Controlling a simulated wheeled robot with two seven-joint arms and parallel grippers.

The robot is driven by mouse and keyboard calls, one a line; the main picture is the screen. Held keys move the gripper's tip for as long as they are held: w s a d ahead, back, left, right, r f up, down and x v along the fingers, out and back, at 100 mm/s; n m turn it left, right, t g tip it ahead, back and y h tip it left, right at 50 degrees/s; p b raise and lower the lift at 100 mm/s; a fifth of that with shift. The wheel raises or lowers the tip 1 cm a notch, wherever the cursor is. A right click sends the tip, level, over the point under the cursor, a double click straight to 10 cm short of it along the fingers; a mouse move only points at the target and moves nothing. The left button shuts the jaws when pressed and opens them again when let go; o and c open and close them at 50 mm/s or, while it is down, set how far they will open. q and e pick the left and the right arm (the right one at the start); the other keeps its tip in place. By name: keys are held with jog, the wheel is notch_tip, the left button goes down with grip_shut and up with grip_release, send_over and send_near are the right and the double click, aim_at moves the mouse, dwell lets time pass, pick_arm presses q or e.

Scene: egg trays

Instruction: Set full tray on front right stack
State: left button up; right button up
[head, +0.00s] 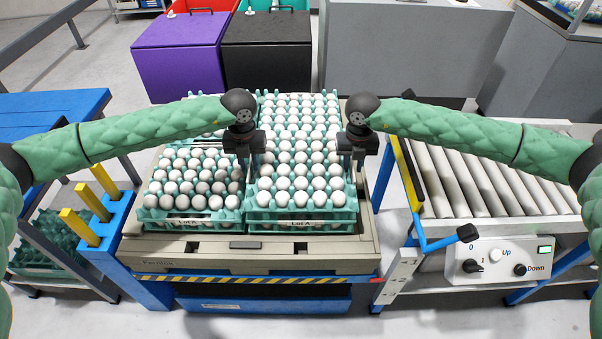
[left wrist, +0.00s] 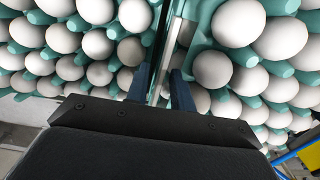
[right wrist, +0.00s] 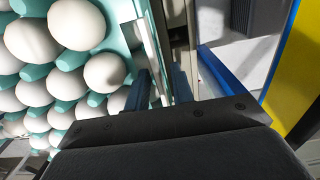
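The full tray (head: 298,202) is teal and loaded with white eggs. It sits level at the top of the front right stack in the head view, and a "Lot A" label shows on the front below it. I cannot tell whether it touches what is below. My left gripper (head: 246,160) is at its left side, with the fingers close together around the tray edge in the left wrist view (left wrist: 162,88). My right gripper (head: 357,160) is at its right side, with the fingers close around the edge in the right wrist view (right wrist: 161,90). The fingertips are partly hidden.
A lower front left stack (head: 190,213) of eggs stands close beside. Another egg stack (head: 300,105) stands behind. All rest on a beige pallet (head: 180,252). A roller conveyor (head: 480,180) is at right, and a blue post frame with yellow pegs (head: 95,200) at left.

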pick_arm(q)
jog(key=shift+r, duration=0.15)
notch_tip(320, 180, up, 8)
jog(key=shift+f, duration=0.2)
pick_arm(e)
jog(key=shift+a, duration=0.1)
notch_tip(320, 180, up, 12)
dwell(0.6)
jog(key=shift+f, duration=0.1)
dwell(0.4)
